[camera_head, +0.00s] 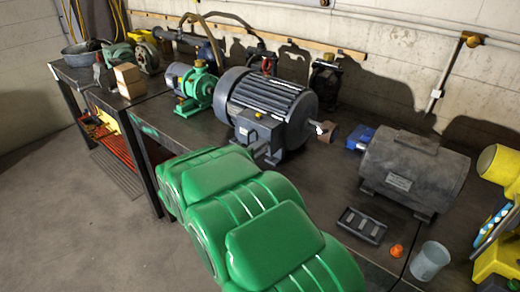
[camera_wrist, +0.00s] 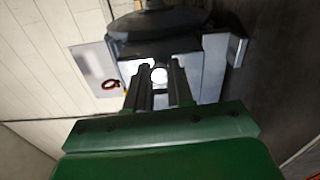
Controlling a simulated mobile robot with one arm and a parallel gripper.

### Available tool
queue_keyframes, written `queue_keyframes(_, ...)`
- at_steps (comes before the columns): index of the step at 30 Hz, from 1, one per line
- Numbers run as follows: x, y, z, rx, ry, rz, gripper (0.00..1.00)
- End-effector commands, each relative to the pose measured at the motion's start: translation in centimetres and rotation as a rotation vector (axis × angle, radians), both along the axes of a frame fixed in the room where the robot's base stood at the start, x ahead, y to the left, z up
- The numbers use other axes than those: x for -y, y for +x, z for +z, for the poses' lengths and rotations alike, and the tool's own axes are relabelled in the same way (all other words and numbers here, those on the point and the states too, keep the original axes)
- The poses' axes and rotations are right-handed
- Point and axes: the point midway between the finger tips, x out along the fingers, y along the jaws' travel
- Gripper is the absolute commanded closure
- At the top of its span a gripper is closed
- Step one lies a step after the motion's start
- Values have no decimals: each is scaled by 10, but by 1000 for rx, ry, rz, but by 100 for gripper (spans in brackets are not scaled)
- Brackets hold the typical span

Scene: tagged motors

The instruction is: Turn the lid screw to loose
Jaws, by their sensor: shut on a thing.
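The large dark grey motor (camera_head: 268,98) stands on the bench, with a box on its near side carrying a small yellow part and a white label. In the wrist view, the grey box (camera_wrist: 213,65) lies just beyond my gripper (camera_wrist: 160,78). The two fingers are closed around a small pale round piece (camera_wrist: 159,75), which appears to be the lid screw. The fingers hide its sides, so its turn and depth cannot be told. In the head view, my green arm covers the near side of the motor and most of the gripper.
A green pump (camera_head: 197,88) stands left of the motor. To the right are a dark cylindrical motor (camera_head: 412,172), a small black tray (camera_head: 362,225), an orange knob (camera_head: 396,250) and a grey cup (camera_head: 430,261). Bare bench top lies between the two motors.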

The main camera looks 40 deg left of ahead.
Motion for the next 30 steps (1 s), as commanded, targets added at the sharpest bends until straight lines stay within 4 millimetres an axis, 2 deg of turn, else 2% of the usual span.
queue_keyframes(1,0,1,0,0,0,0,74)
queue_keyframes(5,0,0,0,0,1,0,54)
queue_keyframes(6,0,0,0,0,1,0,52)
queue_keyframes(17,0,-5,0,0,0,1,52)
queue_keyframes(30,-1,-61,0,0,2,1,52)
